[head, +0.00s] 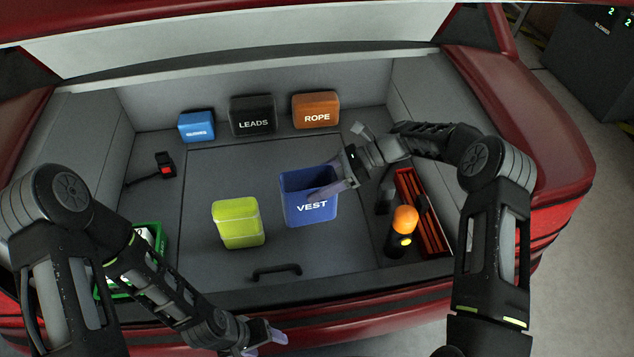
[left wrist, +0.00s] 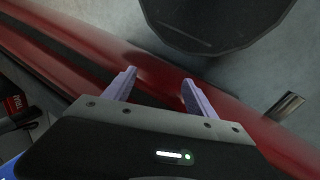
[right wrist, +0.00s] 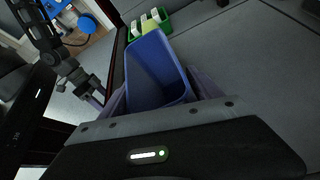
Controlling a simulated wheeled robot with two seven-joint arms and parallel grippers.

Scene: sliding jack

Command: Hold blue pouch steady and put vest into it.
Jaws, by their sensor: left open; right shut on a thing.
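The blue pouch (head: 311,213), labelled VEST, stands upright and open-topped on the trunk floor. The yellow-green vest (head: 238,224) is a folded block on the floor just left of the pouch, apart from it. My right gripper (head: 328,190) is shut on the blue pouch at its right side; the right wrist view shows the pouch's empty-looking inside (right wrist: 155,70) between the fingers. My left gripper (head: 268,338) is open and empty over the red rear bumper, nearer than the vest; its spread fingers show in the left wrist view (left wrist: 158,80).
Blue, black LEADS (head: 253,115) and orange ROPE (head: 316,110) pouches line the back. A green crate (head: 150,240) is at left, an orange-topped lamp (head: 402,230) and red tray (head: 412,195) at right. A floor handle (head: 277,270) lies in front of the pouch.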

